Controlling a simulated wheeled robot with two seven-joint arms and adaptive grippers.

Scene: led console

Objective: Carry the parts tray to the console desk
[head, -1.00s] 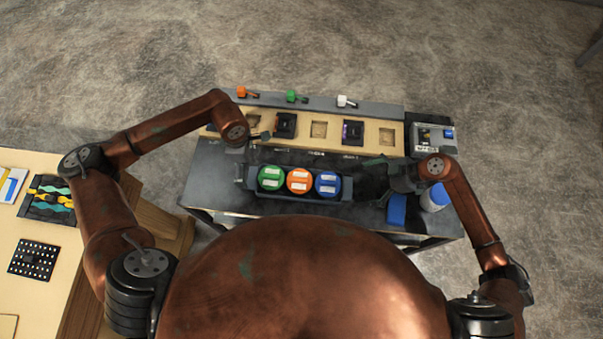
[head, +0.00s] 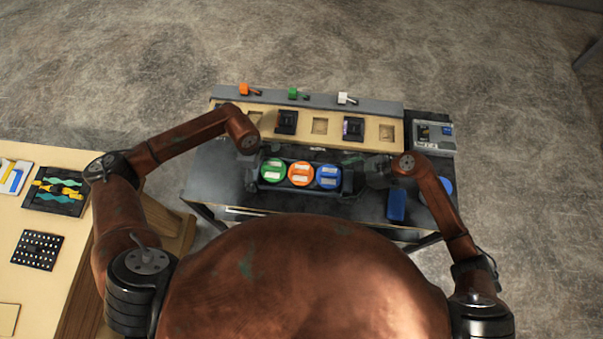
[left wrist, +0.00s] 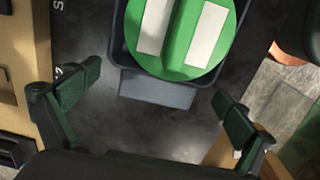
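The dark parts tray (head: 347,183) holds a green, an orange and a blue round piece and rests on the dark table (head: 215,178). My left gripper (head: 249,162) is at its left end. In the left wrist view, the left gripper (left wrist: 158,85) is open, its fingers apart on either side of the tray's end tab (left wrist: 150,88), with a gap to each. My right gripper (head: 372,172) is close to the tray's right end; its fingers are too dark to read. A wood-topped desk (head: 60,270) stands at left; which piece is the console desk is not clear.
A beige panel with square recesses (head: 270,120) and orange, green and white levers runs along the table's back. A blue block (head: 396,205) lies right of the tray. A grey device (head: 435,135) stands at back right. Boards with coloured parts (head: 55,190) lie on the left desk.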

